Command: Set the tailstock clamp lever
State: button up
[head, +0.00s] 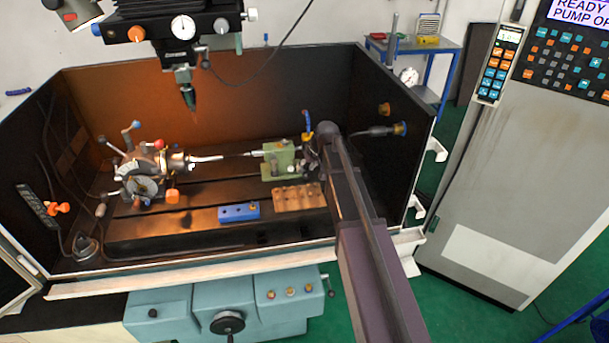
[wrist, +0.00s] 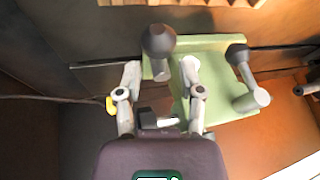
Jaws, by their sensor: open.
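The green tailstock (head: 279,160) stands on the table at the right end of the workpiece; it fills the middle of the wrist view (wrist: 218,102). A dark ball knob on a short stem (wrist: 158,40) shows at its left edge. A second lever with a dark knob (wrist: 238,54) and a pale hub sits at its right side. I cannot tell for certain which one is the clamp lever. My gripper (wrist: 161,72) is open over the tailstock, with the first knob just beyond and between its fingertips. Contact is not clear. In the head view, my arm partly hides the gripper.
The indexing chuck (head: 150,165) stands at the left, with a slender workpiece (head: 220,157) reaching toward the tailstock. A wooden block with holes (head: 299,197) and a blue block (head: 239,211) lie in front. The spindle (head: 187,90) hangs above. Dark enclosure walls surround the table.

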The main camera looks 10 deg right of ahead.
jog(key=shift+b+x, duration=0.7)
jog(key=shift+x, duration=0.4)
grip_shut()
